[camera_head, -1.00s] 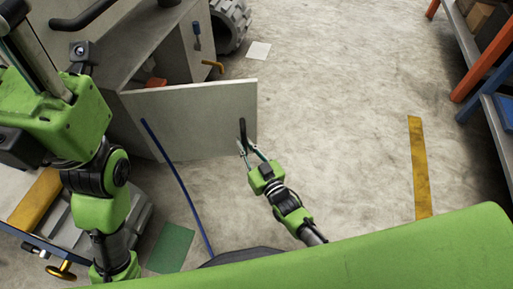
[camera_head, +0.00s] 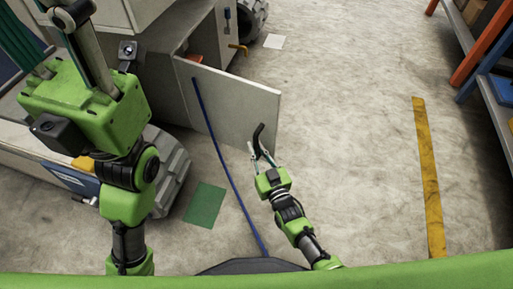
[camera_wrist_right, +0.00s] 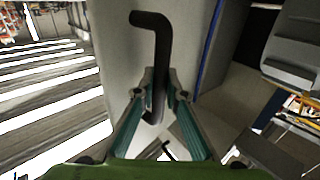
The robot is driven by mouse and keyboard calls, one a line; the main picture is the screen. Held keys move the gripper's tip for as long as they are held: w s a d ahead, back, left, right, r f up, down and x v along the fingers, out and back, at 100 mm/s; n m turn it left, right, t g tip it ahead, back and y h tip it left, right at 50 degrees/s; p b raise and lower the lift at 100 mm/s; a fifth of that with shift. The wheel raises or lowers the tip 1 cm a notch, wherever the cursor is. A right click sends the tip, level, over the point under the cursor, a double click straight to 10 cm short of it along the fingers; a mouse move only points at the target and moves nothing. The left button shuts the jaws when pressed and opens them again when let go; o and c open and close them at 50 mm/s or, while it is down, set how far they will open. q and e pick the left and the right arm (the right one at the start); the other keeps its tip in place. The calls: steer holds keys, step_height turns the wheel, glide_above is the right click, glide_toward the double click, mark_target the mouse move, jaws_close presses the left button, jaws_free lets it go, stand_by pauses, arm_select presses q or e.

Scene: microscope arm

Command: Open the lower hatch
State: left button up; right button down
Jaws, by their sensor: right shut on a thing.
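The lower hatch (camera_head: 235,100) is a pale grey panel on the cabinet, swung open in the head view. Its black bent handle (camera_head: 259,135) is near the panel's free edge. My right gripper (camera_head: 262,160) is shut on the handle's lower part. The right wrist view shows the handle (camera_wrist_right: 152,65) rising from between the teal fingers (camera_wrist_right: 157,98), with the hatch face (camera_wrist_right: 115,60) behind it. My left arm comes in at the left of the head view; its gripper does not show.
The open cabinet (camera_head: 165,75) holds something orange-red (camera_head: 195,59). A blue strip (camera_head: 228,170) runs down from the hatch. A green mat (camera_head: 205,205) lies on the floor. Shelving (camera_head: 480,55) stands at the right. The floor right of the hatch is clear to a yellow stripe (camera_head: 428,175).

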steer(key=shift+s+a, duration=0.25)
steer(key=c, duration=2.1)
jaws_free()
steer(key=shift+a, duration=0.1)
steer(key=shift+r, duration=0.15)
